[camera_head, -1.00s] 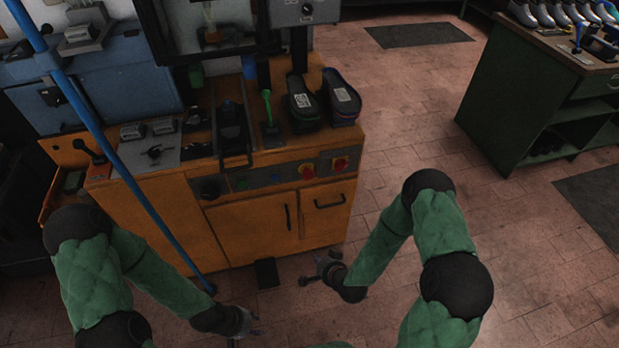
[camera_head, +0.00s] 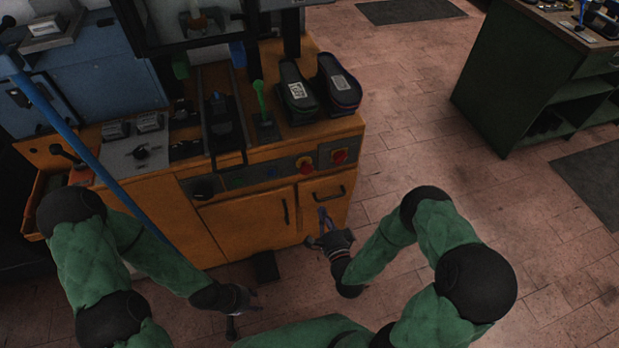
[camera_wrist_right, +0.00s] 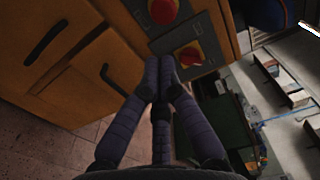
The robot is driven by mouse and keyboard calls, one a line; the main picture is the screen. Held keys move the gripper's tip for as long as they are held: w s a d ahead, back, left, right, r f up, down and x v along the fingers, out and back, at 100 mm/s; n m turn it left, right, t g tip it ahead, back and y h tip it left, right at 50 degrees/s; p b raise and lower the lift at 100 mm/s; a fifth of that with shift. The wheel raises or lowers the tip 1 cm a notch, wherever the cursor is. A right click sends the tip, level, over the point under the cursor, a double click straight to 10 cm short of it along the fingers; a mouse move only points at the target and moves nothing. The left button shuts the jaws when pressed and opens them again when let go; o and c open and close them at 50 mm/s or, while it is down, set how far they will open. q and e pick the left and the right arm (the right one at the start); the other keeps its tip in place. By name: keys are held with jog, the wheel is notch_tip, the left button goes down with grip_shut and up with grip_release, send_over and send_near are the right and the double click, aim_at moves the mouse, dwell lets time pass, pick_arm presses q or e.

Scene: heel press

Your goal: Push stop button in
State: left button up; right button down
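Two red controls sit at the right end of the grey panel on the orange bench front. The left red button (camera_head: 305,164) also shows at the top of the right wrist view (camera_wrist_right: 162,10). The right red control (camera_head: 338,156) has some yellow around it and also shows in the right wrist view (camera_wrist_right: 190,54). I cannot read which is labelled stop. My right gripper (camera_head: 324,219) is in front of the bench, below both controls and apart from them. Its fingertips (camera_wrist_right: 160,74) are close together with nothing between them. My left gripper (camera_head: 238,312) is low near the floor, its fingers unclear.
The orange bench (camera_head: 250,222) carries dark shoe soles (camera_head: 297,92) and a green-handled lever (camera_head: 260,98). A drawer handle (camera_head: 328,194) protrudes below the controls. A blue pole (camera_head: 100,165) crosses at left. A green cabinet (camera_head: 530,80) stands at right, with open floor between.

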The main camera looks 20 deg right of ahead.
aim_at(308, 173)
jog(key=shift+w, duration=0.15)
jog(key=w+b, duration=0.1)
jog(key=w, duration=0.3)
jog(key=w+b, duration=0.1)
jog(key=w, duration=0.4)
jog(key=w+b, duration=0.2)
jog(key=w, duration=0.2)
jog(key=shift+w+a, duration=0.25)
pick_arm(q)
notch_tip(308, 173, down, 4)
jog(key=shift+f, duration=0.1)
pick_arm(e)
jog(key=shift+w, duration=0.1)
